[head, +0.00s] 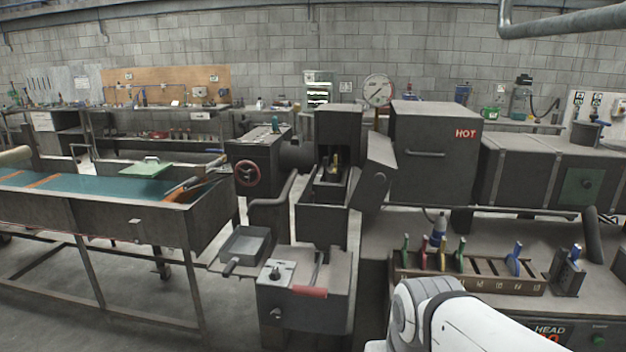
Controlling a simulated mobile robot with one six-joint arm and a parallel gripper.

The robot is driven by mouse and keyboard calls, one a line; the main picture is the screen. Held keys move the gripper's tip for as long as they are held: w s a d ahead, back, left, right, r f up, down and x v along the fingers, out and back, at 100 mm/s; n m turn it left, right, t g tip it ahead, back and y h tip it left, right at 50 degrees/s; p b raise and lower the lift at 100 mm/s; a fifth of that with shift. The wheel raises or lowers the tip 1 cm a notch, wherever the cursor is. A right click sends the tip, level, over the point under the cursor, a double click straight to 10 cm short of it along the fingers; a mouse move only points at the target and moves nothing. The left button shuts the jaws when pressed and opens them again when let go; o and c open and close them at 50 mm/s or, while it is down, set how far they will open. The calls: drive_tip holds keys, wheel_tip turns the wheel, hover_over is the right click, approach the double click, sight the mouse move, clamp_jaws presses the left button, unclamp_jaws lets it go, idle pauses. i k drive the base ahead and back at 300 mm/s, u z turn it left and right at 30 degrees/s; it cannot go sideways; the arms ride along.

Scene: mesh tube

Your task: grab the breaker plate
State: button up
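No breaker plate can be picked out with certainty. A small brass-coloured piece (335,161) sits in the open slot of the dark machine head (322,222) at the centre; it is too small to tell what it is. A slotted wooden rack (500,283) at the right holds several upright pieces with green, yellow, red and blue handles, among them a blue-handled piece (515,260). Another blue-topped piece (570,266) stands in a dark holder right of the rack. My white arm shows at the bottom right; my gripper is out of view.
A grey tray (245,246) and a red-handled lever (309,291) sit at front centre. A dark box marked HOT (434,150) stands behind the rack. A water trough (90,192) is at the left. Free floor shows at the lower left.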

sight(334, 177)
drive_tip(key=i, duration=1)
drive_tip(key=z, duration=3.15)
drive_tip(key=k, duration=1.7)
drive_tip(key=u, duration=0.75)
